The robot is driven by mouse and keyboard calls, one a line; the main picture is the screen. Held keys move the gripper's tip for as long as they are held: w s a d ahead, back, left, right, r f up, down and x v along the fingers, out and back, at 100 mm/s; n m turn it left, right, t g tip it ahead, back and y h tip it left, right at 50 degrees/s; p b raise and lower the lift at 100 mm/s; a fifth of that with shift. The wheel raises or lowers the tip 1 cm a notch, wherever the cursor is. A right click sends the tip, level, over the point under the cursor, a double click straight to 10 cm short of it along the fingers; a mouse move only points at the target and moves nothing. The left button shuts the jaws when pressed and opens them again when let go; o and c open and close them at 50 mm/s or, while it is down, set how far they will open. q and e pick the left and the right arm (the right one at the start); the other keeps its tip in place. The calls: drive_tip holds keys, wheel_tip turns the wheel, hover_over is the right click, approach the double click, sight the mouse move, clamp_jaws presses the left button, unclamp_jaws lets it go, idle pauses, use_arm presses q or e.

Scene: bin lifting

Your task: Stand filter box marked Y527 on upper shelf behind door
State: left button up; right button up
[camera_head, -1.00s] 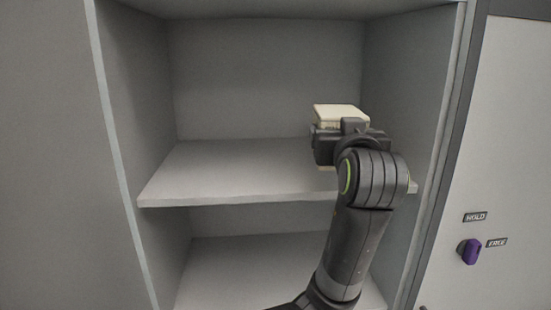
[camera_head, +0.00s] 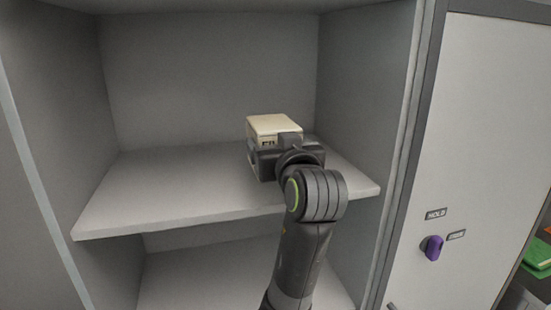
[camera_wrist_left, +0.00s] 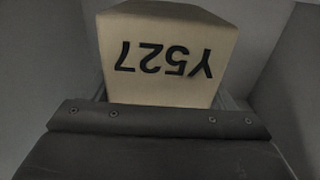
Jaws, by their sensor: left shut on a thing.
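The cream filter box (camera_head: 272,126) shows above my left gripper (camera_head: 268,158) in the head view, at the right part of the upper shelf (camera_head: 160,190). In the left wrist view the box (camera_wrist_left: 165,85) fills the upper middle, and its marking Y527 reads upside down. My left gripper is shut on the box. The gripper hides the lower front of the box, so I cannot tell whether its base touches the shelf. My right gripper is not in view.
The upper shelf is bare to the left of the box. A lower shelf (camera_head: 190,275) lies below, partly behind my arm. The cabinet's right wall (camera_head: 360,90) is close. A light panel at right carries a purple knob (camera_head: 432,247) with HOLD and FREE labels.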

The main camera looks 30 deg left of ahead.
use_arm(q)
wheel_tip(320, 180, down, 2)
drive_tip(key=shift+f+p, duration=0.1)
drive_tip(key=shift+p, duration=0.2)
drive_tip(key=shift+s+d+f, duration=0.15)
drive_tip(key=shift+f, duration=0.3)
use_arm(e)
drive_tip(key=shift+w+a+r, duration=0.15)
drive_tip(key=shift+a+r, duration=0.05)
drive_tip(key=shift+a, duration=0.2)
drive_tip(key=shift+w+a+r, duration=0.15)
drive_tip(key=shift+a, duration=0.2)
use_arm(q)
drive_tip(key=shift+f, duration=0.1)
drive_tip(key=shift+f, duration=0.1)
drive_tip(key=o, duration=1.2)
drive_tip(key=shift+c, duration=0.2)
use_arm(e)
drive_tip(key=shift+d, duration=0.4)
